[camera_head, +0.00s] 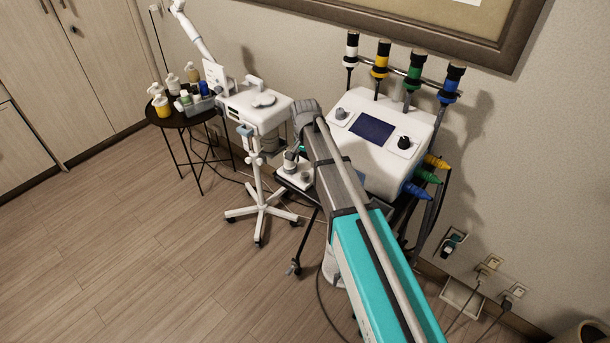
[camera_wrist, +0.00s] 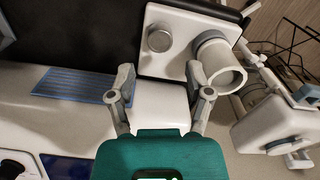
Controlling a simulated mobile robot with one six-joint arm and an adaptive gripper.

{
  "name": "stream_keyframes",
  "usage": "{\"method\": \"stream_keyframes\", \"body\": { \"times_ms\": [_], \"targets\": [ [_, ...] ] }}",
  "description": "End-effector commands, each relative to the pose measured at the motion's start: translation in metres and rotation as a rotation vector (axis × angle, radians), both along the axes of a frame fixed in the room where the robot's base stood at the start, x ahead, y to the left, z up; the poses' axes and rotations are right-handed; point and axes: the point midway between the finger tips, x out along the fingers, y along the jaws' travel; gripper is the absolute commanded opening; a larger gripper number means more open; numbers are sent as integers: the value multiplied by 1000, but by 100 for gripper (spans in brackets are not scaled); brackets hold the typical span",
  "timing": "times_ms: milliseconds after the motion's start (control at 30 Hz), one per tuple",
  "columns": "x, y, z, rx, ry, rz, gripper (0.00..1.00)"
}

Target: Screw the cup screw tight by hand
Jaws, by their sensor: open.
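A white wax warmer (camera_wrist: 180,15) shows at the top of the wrist view. A round grey metal knob or cap (camera_wrist: 160,38) sits on its top, and a pale open cup (camera_wrist: 220,66) stands beside it on the right. I cannot tell for sure which part is the cup screw. My gripper (camera_wrist: 160,88) is open and empty, with its two fingers apart below the knob in the picture. The right finger comes close to the cup; contact cannot be told. In the head view the warmer (camera_head: 294,172) shows small beside my arm, which hides part of the area.
A white console (camera_head: 378,140) with a dark screen and coloured bottles stands right of the warmer. A white wheeled stand (camera_head: 258,112) is to its left. A round black side table (camera_head: 180,116) holds bottles farther left. The wooden floor at front left is clear.

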Motion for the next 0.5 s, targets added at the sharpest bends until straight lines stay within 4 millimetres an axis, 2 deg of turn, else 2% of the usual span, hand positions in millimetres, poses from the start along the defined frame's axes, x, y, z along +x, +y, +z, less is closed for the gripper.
{"method": "stream_keyframes", "body": {
  "times_ms": [500],
  "targets": [
    [0, 0, -32, 0, 0, 0, 66]
  ]
}}
